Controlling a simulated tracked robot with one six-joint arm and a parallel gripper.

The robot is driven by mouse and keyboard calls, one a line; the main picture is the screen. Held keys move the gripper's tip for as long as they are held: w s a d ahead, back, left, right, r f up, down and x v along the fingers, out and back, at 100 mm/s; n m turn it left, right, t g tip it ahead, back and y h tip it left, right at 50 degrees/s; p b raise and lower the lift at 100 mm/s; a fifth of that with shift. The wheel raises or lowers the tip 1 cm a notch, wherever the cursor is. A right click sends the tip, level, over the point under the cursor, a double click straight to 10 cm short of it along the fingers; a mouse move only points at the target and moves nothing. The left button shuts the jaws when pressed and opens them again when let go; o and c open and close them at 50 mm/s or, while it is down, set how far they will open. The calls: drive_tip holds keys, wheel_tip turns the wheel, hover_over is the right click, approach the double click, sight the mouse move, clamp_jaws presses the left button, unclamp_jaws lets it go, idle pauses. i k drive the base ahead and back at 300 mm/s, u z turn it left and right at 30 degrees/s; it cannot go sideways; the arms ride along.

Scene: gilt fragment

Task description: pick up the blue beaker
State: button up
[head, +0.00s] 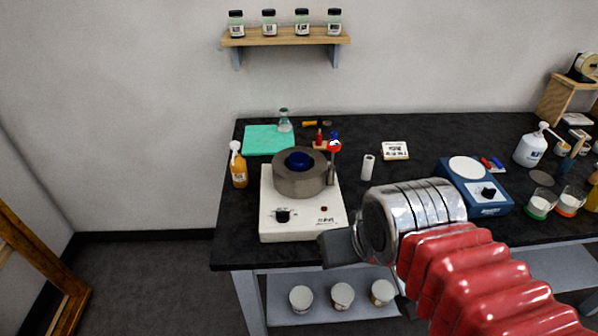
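A dark blue round vessel (299,160), which looks like the blue beaker, sits inside a thick grey round holder (299,185). Only its upper part shows; the holder hides the rest. The holder stands on a white hot plate (301,222) near the left end of the black bench. My gripper (342,248) is in front of the hot plate's right front corner, lower in the picture than the vessel and apart from it. A dark finger part shows, but my wrist hides much of the gripper, so its opening is unclear.
A thin stand (332,168) rises close to the holder's right side. An orange bottle (239,168) stands left of the hot plate. A white cylinder (367,168) and a blue scale (473,188) are to the right. A green mat (262,140) and glass flask (284,122) lie behind.

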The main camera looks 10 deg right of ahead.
sight(298, 162)
drive_tip(key=u, duration=4.25)
drive_tip(key=k, duration=1.05)
